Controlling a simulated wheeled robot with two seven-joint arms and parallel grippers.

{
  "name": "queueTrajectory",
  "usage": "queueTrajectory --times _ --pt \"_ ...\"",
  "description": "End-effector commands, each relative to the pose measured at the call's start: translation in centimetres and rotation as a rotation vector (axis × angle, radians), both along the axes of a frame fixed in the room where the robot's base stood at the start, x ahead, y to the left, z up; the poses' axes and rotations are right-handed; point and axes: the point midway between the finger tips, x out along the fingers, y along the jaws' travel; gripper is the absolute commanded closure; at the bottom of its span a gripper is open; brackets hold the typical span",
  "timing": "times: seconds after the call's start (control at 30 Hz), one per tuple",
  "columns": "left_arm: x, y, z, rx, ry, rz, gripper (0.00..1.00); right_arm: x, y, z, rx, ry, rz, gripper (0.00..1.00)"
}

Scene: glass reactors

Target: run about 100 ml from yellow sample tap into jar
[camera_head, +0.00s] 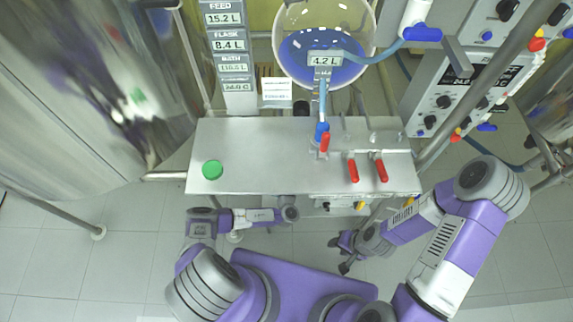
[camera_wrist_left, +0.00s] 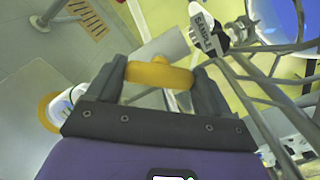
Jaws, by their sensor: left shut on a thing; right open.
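The yellow tap handle (camera_wrist_left: 160,75) lies between the fingers of my left gripper (camera_wrist_left: 158,82), which is shut on it. A black-and-white tag reading SAMPLE (camera_wrist_left: 206,32) hangs beyond it. In the head view my left arm reaches under the front of the steel shelf, and its fingertips are hidden there. A small yellow part (camera_head: 360,206) shows below the shelf's front edge. My right gripper (camera_head: 340,256) is open, apparently empty, below the shelf. I cannot make out the jar for certain. A white item with an orange ring (camera_wrist_left: 58,107) is partly hidden at the left of the wrist view.
The steel shelf (camera_head: 255,150) carries a green disc (camera_head: 212,169) and several red-handled valves (camera_head: 353,170). A glass vessel of blue liquid (camera_head: 345,73) is behind it, with a 4.2 L display (camera_head: 324,60). A large steel vessel (camera_head: 75,90) stands at left. Tiled floor is open in front.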

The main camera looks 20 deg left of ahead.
Motion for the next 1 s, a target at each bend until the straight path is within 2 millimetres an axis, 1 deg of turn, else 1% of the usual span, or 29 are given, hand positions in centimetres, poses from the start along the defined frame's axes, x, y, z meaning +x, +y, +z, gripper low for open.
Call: queueTrajectory --times 0.03,0.43,0.47,0.57,0.6,0.83,0.93,1.0 --pt "0.2 0.2 0.3 -0.003 -0.009 0.004 0.50 0.0 0.0 0.0 0.000 0.000 0.000 0.57" --pt "0.2 0.2 0.3 -0.007 -0.011 0.004 0.50 0.0 0.0 0.0 0.000 0.000 0.000 0.57" --pt "0.2 0.2 0.3 -0.007 -0.011 0.004 0.17 0.0 0.0 0.0 0.000 0.000 0.000 0.57" --pt "0.2 0.2 0.3 -0.006 -0.010 0.005 0.01 0.0 0.0 0.0 0.000 0.000 0.000 0.57" --pt "0.2 0.2 0.2 -0.007 -0.010 0.004 0.00 0.0 0.0 0.0 0.000 0.000 0.000 0.57" --pt "-0.1 0.0 0.2 -0.008 -0.006 0.002 0.00 0.0 0.0 0.1 0.000 0.000 0.000 0.57" --pt "-1.1 -0.3 0.2 -0.008 -0.005 -0.001 0.00 0.0 0.0 0.4 0.000 0.000 0.000 0.57" --pt "-2.2 -0.6 0.2 -0.008 -0.004 0.000 0.00 0.0 0.0 0.7 0.000 0.000 0.000 0.57"
